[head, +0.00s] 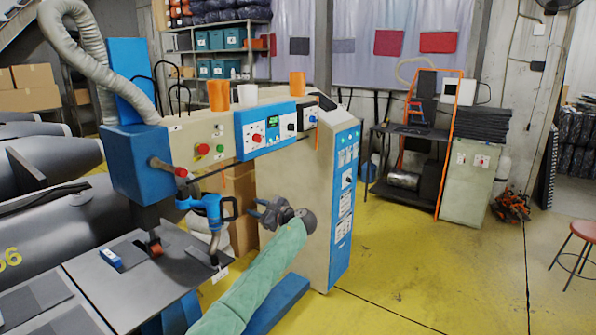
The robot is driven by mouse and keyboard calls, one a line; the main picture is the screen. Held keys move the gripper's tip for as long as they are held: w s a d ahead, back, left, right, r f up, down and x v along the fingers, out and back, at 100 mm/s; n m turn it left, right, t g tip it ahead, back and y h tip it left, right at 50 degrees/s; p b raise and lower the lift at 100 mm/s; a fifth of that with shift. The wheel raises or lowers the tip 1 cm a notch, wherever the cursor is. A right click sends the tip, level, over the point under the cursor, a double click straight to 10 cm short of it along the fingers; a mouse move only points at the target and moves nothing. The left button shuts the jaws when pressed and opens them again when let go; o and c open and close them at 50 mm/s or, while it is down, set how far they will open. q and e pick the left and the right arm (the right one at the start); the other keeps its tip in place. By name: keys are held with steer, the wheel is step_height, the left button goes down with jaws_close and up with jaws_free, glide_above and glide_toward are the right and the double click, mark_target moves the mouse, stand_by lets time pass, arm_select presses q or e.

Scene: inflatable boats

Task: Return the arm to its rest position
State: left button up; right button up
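The welding machine (184,145), with its grey hose and control panels, stands close ahead. A dark work table (130,282) and grey inflatable tubes (50,215) are at the left. The yellow floor (420,265) is open on the right, with a red stool (582,230) at the edge.

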arm_select(q)
steer(key=w+d+r+n+t+h, duration=0.2)
steer(key=d+r+n+t+h, duration=0.1)
steer(key=d+n+h, duration=0.3)
steer(key=s+d+f+n+g+h, duration=0.1)
steer(key=s+f+n+h, duration=0.15)
steer(key=f, duration=0.25)
steer(key=s+d+f+n+h, duration=0.1)
steer(key=s+f+n+h, duration=0.1)
steer(key=f+n+h, duration=0.15)
steer(key=s+a+f+n+g+h, duration=0.2)
steer(key=s+f, duration=0.9)
steer(key=f, duration=0.3)
steer(key=s+a+f+n+g+h, duration=0.1)
steer(key=s+a+f+h, duration=0.1)
steer(key=s+f, duration=1.05)
steer(key=s+a+f+g, duration=0.1)
steer(key=s+f+g, duration=0.1)
steer(key=s+f, duration=0.8)
steer(key=s+a+f+n+g, duration=0.1)
steer(key=s+a+f+g, duration=0.1)
steer(key=s+f, duration=0.9)
steer(key=s+a+f+g, duration=0.2)
steer(key=s+f, duration=0.9)
steer(key=s, duration=1.5)
steer(key=shift+a+f+n+g+y, duration=0.2)
steer(key=shift+n+g+y, duration=0.2)
steer(key=shift+g, duration=0.4)
